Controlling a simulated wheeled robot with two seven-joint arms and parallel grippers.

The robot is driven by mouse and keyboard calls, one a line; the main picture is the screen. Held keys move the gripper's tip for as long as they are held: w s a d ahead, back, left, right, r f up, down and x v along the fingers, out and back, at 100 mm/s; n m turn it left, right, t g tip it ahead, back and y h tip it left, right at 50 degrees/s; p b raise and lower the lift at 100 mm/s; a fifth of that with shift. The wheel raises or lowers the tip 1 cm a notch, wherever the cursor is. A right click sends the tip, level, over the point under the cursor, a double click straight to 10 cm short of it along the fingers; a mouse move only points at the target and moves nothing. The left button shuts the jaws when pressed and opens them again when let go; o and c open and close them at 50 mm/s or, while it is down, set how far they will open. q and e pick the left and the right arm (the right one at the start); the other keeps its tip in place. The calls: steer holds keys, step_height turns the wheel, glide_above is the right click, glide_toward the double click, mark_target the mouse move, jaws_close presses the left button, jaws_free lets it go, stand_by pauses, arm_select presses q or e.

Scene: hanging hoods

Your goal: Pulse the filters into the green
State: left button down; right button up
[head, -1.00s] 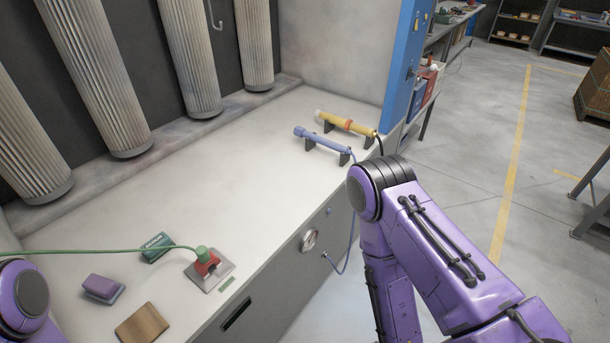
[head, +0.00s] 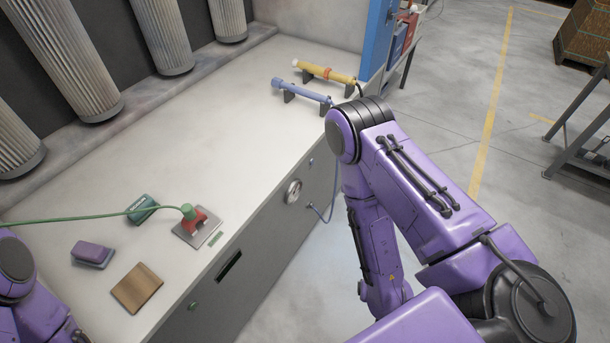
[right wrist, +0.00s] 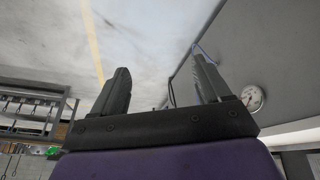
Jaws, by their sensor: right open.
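Several pleated filters (head: 152,38) hang in a row along the dark back wall of the hood in the head view. A round white gauge (head: 293,191) is on the grey front of the bench; it also shows in the right wrist view (right wrist: 252,98). A red fixture with a green top (head: 190,217) sits on a metal plate, with a green hose attached. My right gripper (right wrist: 160,88) is open and empty in the right wrist view, near the bench front; the head view hides it. My left arm shows at the lower left, its gripper out of frame.
A blue tool (head: 300,91) and a yellow tool (head: 325,72) rest on stands at the bench's far end. A purple block (head: 92,253), a brown pad (head: 137,288) and a green box (head: 142,208) lie on the bench (head: 195,130). Its middle is clear.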

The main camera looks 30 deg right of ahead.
jaws_close()
stand_by(1.5)
